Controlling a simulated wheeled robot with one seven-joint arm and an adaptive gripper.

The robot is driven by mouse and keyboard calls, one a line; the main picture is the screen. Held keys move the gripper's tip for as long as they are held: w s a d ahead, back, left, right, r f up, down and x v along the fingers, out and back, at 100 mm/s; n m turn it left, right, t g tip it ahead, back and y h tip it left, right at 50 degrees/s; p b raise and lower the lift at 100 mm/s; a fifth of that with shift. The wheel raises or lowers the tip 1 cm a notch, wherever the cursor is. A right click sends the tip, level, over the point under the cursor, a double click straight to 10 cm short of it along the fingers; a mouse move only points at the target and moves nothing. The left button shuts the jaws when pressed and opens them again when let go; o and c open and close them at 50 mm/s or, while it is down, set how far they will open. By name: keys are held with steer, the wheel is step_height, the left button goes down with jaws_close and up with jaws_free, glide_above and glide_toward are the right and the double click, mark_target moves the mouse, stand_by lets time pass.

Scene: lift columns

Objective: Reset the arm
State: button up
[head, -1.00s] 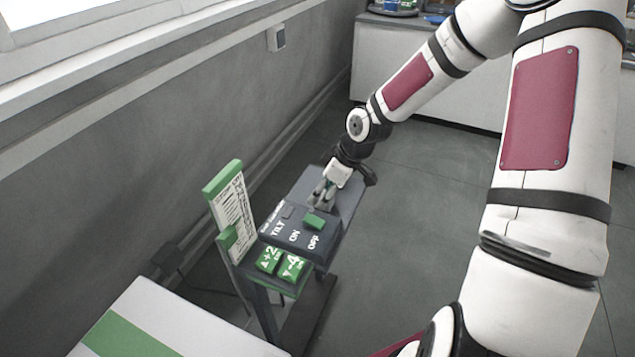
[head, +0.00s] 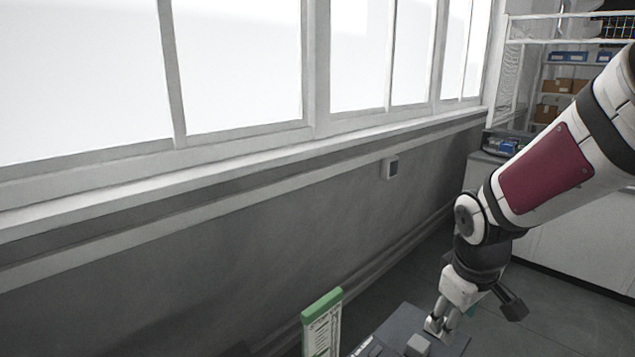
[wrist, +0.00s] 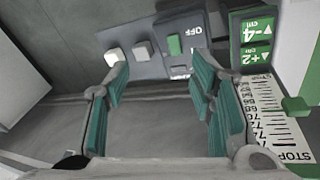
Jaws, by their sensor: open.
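My gripper (head: 436,328) points down over the grey control panel (head: 395,328) at the bottom of the head view. In the wrist view my gripper (wrist: 160,70) has its teal-padded fingers spread, with nothing between them. The panel (wrist: 158,64) lies beyond the fingertips, with two pale buttons (wrist: 128,52), a green switch (wrist: 174,45) and an OFF label. Whether a fingertip touches the panel I cannot tell. Green +2 and -4 keys (wrist: 257,40) sit to the right.
A scale card marked STOP (wrist: 275,120) with a green pointer (wrist: 297,106) stands beside the panel; its green-topped upright (head: 322,303) shows in the head view. A grey wall (head: 250,270) with windows runs along the left. Open floor (head: 565,310) lies right of my gripper.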

steer(key=s+a+r+m+t, duration=0.1)
steer(key=s+a+r+m, duration=0.1)
steer(key=s+r, duration=0.4)
steer(key=s+a+r+m+t+y, duration=0.1)
steer(key=s+a+r+m, duration=0.2)
steer(key=s+r, duration=0.4)
steer(key=shift+s+m+t, duration=0.3)
steer(key=shift+s, duration=1.9)
steer(key=shift+a, duration=0.1)
